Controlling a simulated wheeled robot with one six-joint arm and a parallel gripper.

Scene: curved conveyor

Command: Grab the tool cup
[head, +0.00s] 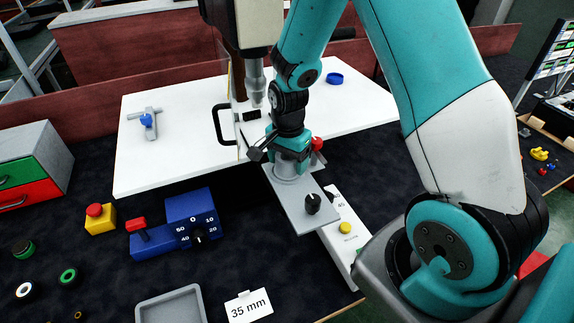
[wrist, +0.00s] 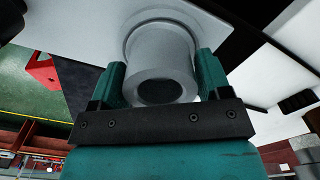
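The tool cup is a grey cylinder with a dark round opening. It shows in the wrist view (wrist: 163,60) between my gripper's two teal fingers (wrist: 161,72). In the head view the cup (head: 286,174) stands upright on a grey plate (head: 296,202), with my gripper (head: 291,157) above and around it, pointing down. The fingers flank the cup on both sides, very close to its wall. Whether they press on it cannot be told. The cup is partly hidden by the gripper in the head view.
A black knob (head: 312,203) stands on the plate in front of the cup. A machine spindle (head: 256,80) and a clear guard with a black handle (head: 222,125) are close at left. A blue dial unit (head: 190,218) and a grey tray (head: 171,305) are on the dark bench.

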